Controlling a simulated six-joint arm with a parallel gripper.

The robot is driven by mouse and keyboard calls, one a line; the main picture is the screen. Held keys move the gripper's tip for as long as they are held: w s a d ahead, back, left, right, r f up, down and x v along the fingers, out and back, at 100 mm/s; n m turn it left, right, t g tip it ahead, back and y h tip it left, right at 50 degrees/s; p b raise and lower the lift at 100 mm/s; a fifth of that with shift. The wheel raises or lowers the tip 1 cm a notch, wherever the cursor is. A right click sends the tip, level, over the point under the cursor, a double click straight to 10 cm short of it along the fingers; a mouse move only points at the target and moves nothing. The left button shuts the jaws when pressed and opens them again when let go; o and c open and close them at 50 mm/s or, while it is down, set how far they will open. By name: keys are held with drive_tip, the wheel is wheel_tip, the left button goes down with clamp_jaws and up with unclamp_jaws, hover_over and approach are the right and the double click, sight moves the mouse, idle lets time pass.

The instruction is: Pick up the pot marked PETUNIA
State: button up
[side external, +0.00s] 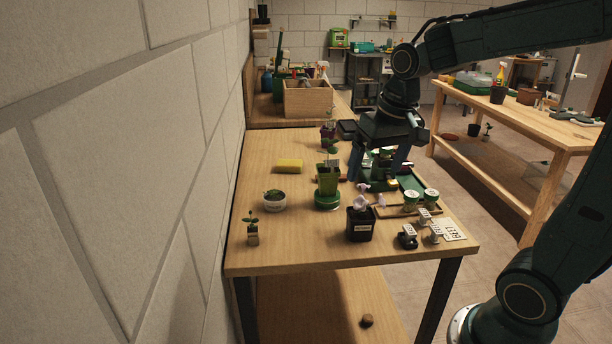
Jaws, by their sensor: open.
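Several potted plants stand on the wooden bench, and I cannot read any name on them. A black pot (360,225) with pale lilac-white flowers and a small white label stands near the front. A green pot (328,182) with a seedling stands on a green round base behind it to the left. A white bowl-like pot (274,202) and a small pot (253,238) with a sprout are further left. A dark purple pot (328,131) is further back. My gripper (378,180) points down, open, behind and right of the black pot; what lies between its fingers is unclear.
A yellow sponge (289,166) lies at the back left of the bench (300,245). A green tray (411,182), two white-and-green cups and several small tagged items crowd the right side. A wooden crate (308,98) stands behind. The front left bench is mostly clear.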

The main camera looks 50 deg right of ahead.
drive_tip(key=w+d+f+m+g, duration=0.1)
drive_tip(key=w+d+f+m, duration=0.1)
drive_tip(key=w+d+f, duration=0.25)
drive_tip(key=m+g, duration=0.2)
drive_tip(key=m, duration=0.1)
hover_over(361, 213)
drive_tip(key=shift+y, duration=0.3)
wheel_tip(361, 213, down, 5)
drive_tip(key=shift+w+d+f, duration=0.15)
drive_tip(key=shift+f, duration=0.05)
drive_tip(key=shift+f, duration=4.3)
drive_tip(key=shift+f, duration=0.1)
drive_tip(key=shift+s+a+f, duration=0.1)
drive_tip(key=shift+f, duration=1.15)
drive_tip(key=shift+s+a+f, duration=0.1)
drive_tip(key=shift+f, duration=1.15)
drive_tip(key=shift+c, duration=0.2)
